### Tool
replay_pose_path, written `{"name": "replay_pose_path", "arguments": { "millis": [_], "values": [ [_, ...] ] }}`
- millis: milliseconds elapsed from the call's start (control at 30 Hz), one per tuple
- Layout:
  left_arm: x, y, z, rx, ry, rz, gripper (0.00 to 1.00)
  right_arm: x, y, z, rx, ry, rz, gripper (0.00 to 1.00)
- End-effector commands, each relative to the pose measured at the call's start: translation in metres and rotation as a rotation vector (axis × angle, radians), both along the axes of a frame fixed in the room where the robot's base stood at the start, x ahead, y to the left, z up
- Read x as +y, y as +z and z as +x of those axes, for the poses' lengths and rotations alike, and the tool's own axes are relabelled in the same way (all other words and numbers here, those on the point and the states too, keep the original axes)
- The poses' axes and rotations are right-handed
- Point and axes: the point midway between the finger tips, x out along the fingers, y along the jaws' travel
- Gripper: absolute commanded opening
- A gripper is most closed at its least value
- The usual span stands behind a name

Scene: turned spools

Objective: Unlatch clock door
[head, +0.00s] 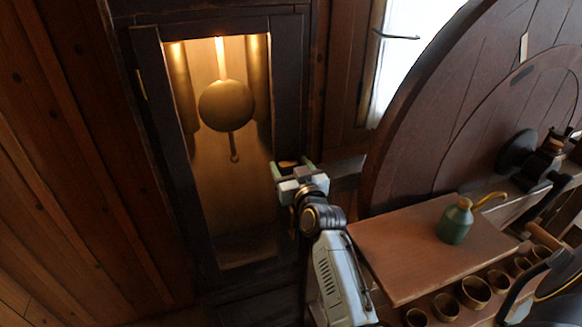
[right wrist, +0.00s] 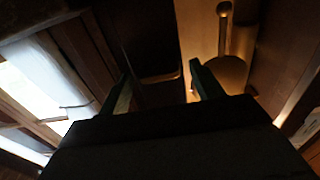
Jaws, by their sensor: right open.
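The clock door (head: 288,115) is a dark wooden frame around a tall glass opening, and it looks shut. Behind it hang a round brass pendulum (head: 226,104) and brass weights (head: 180,75), lit from above. My right gripper (head: 294,167) is at the door's right edge, about halfway up. Its two green-tipped fingers are apart. A small brass-coloured piece, perhaps the latch, shows between them in the head view. In the right wrist view the fingers (right wrist: 162,82) point at the dark frame, with the pendulum behind the right finger. Contact cannot be told. My left gripper is out of view.
A large round wooden wheel (head: 420,130) stands to the right of the clock. Below it a wooden shelf (head: 400,245) carries a green oil can (head: 455,222). Several brass cups (head: 475,292) sit at the lower right. A plank wall (head: 70,160) is on the left.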

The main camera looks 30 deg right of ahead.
Motion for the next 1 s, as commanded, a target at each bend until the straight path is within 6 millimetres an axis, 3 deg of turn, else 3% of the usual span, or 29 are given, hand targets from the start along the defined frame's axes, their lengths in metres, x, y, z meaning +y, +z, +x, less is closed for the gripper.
{"name": "replay_pose_path", "arguments": {
  "millis": [100, 433, 767, 1000],
  "values": [
    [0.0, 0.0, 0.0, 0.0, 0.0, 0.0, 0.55, 0.0, 0.0, 0.0, 0.0, 0.0, 0.0, 0.64],
    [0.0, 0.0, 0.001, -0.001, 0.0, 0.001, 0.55, 0.0, 0.0, 0.0, -0.001, 0.0, 0.0, 0.21],
    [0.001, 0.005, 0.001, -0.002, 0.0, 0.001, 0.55, 0.0, 0.001, 0.0, -0.012, 0.0, 0.045, 0.21],
    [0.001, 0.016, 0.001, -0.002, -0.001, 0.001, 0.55, -0.001, 0.002, 0.0, -0.045, 0.0, 0.187, 0.21]
  ]
}}
